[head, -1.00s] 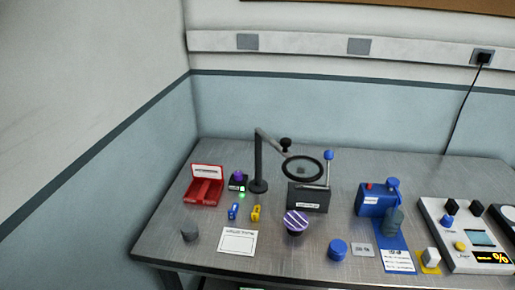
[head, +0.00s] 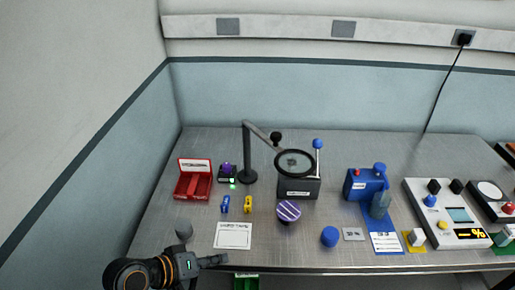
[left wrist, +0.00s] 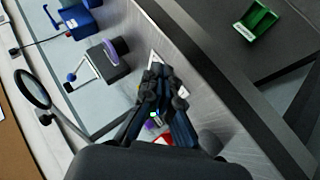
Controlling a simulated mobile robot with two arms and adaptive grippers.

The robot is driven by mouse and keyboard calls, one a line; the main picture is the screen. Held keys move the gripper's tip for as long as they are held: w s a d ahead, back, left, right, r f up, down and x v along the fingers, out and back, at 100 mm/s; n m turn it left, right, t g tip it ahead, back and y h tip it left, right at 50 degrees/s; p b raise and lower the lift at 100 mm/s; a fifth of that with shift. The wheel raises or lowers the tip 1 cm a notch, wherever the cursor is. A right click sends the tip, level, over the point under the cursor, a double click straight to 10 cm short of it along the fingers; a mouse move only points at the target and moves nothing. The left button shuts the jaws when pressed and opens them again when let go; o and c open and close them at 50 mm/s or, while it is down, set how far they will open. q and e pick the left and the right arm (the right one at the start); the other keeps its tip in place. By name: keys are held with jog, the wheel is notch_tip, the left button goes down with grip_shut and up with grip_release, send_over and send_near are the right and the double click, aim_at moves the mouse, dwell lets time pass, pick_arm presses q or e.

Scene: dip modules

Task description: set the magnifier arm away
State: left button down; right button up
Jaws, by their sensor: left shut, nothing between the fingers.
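The magnifier arm (head: 247,150) stands upright on its round base at the back left of the bench. A black knob (head: 276,137) sits on the boom. The lens also shows at the left of the left wrist view (left wrist: 33,90). My left gripper (head: 222,260) is at the bench's front left edge, well apart from the magnifier. Its fingers (left wrist: 160,78) look closed together and empty in the left wrist view. My right gripper is out of view.
The dark grey box (head: 298,188) has a blue-knobbed lever. A green bin (head: 246,283) is below the bench.

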pick_arm(q)
jog(key=w+r+n+t+h, duration=0.2)
jog(key=w+r, duration=0.3)
jog(key=r, duration=0.3)
jog(key=w+r+n+t+h, duration=0.2)
jog(key=w+r, duration=0.4)
jog(key=r, duration=0.3)
jog(key=shift+a+r+n+h, duration=0.15)
jog(key=shift+n+h, duration=0.75)
jog(key=shift+h, duration=0.2)
jog(key=p, duration=0.5)
send_near(275, 148)
jog(key=x, duration=0.5)
jog(key=shift+x, duration=1.05)
